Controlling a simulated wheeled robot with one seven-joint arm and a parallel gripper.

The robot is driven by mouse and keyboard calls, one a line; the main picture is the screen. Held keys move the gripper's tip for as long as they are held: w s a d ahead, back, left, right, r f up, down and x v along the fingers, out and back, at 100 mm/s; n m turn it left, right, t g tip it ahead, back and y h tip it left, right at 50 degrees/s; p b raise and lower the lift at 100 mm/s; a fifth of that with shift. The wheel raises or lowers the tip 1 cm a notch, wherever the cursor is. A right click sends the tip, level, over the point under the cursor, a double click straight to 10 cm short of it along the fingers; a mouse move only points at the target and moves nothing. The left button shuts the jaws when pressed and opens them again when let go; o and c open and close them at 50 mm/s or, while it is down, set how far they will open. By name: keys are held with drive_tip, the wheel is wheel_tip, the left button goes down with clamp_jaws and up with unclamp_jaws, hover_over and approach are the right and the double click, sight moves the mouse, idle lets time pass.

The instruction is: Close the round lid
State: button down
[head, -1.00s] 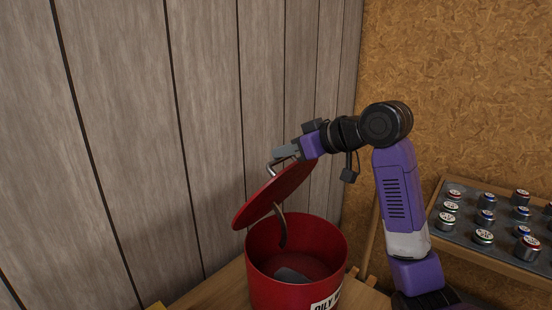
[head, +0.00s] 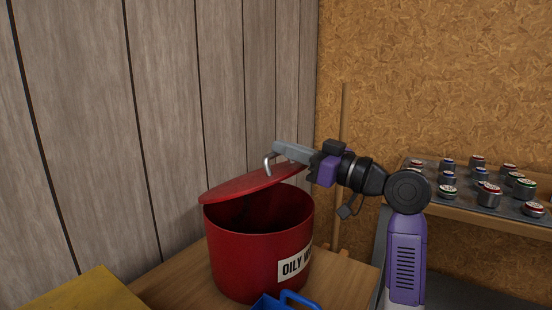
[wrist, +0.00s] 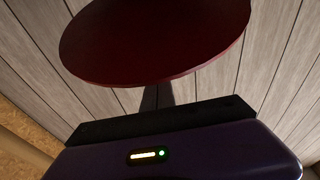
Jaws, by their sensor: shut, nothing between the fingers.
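The round red lid (head: 244,184) is tilted over the red can (head: 250,245) in the head view. Its left edge is low near the can's rim and its right side is raised, leaving a dark gap. A bent metal handle (head: 267,164) shows on the lid's upper side. My gripper (head: 276,147) is shut and empty, at the raised right part of the lid, by the handle. Whether it touches the lid I cannot tell. In the wrist view the lid (wrist: 155,40) fills the top, above the dark gripper body.
The can stands on a wooden bench (head: 175,289) beside a grey plank wall (head: 90,130). A blue object (head: 285,302) and a yellow surface (head: 85,292) are at the front. A rack of small cans (head: 480,185) stands at the right.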

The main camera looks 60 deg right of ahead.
drive_tip(key=s+f+t+b, duration=0.3)
drive_tip(key=f+b, duration=0.6)
drive_tip(key=b, duration=0.4)
drive_tip(key=shift+s+f, duration=0.4)
drive_tip(key=shift+s, duration=0.05)
